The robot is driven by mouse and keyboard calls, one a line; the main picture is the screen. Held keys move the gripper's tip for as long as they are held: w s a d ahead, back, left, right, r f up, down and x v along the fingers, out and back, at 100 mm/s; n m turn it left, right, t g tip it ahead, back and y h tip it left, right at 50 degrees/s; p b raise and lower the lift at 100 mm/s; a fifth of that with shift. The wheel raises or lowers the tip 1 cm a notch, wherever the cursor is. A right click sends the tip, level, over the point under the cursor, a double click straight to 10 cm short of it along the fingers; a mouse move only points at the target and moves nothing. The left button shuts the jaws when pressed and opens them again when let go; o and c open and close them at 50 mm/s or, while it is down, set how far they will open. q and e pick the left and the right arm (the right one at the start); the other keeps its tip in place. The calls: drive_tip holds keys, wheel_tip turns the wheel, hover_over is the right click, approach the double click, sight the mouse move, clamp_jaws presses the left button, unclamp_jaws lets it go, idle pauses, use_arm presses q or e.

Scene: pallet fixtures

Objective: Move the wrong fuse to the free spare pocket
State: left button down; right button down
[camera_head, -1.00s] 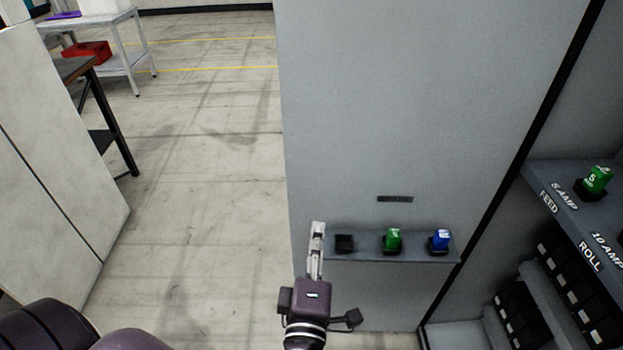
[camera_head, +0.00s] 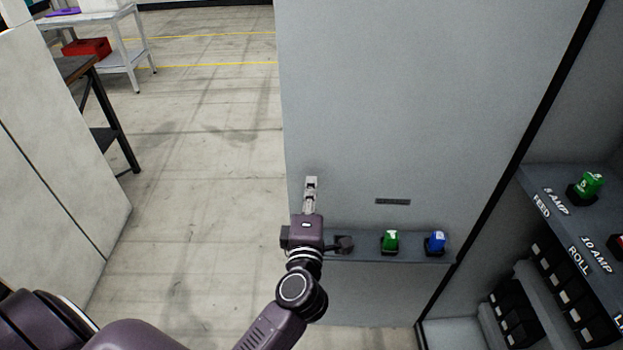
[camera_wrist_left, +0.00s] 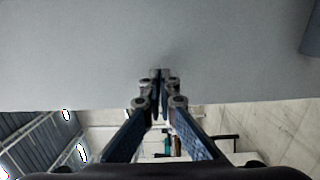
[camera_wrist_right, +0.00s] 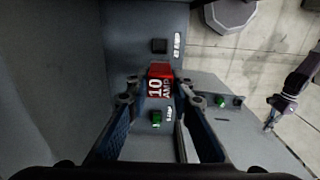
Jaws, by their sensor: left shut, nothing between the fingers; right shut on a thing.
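My right gripper (camera_wrist_right: 160,88) is shut on a red fuse marked 10 AMP (camera_wrist_right: 159,76) in the right wrist view. Whether the fuse still touches its socket cannot be told. A sliver of red (camera_head: 620,241) shows at the head view's right edge. A green fuse (camera_head: 588,184) stands by the 5 AMP FEED label. A black socket (camera_wrist_right: 160,46) beyond the red fuse looks empty. The small side shelf (camera_head: 375,256) holds a green fuse (camera_head: 390,240) and a blue fuse (camera_head: 435,241). My left gripper (camera_head: 311,184) is shut and empty, above the shelf's left end.
A grey cabinet wall (camera_head: 430,100) stands behind the side shelf. Black boxes (camera_head: 560,285) line the lower rack at right. A white cabinet (camera_head: 60,180), a dark table (camera_head: 75,68) and a red bin (camera_head: 87,47) stand at left. Open floor (camera_head: 200,150) lies between.

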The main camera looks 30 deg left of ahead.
sight(309, 172)
use_arm(q)
drive_tip(key=shift+w+a, duration=0.25)
drive_tip(key=shift+w, duration=0.4)
use_arm(e)
drive_tip(key=shift+r, duration=0.15)
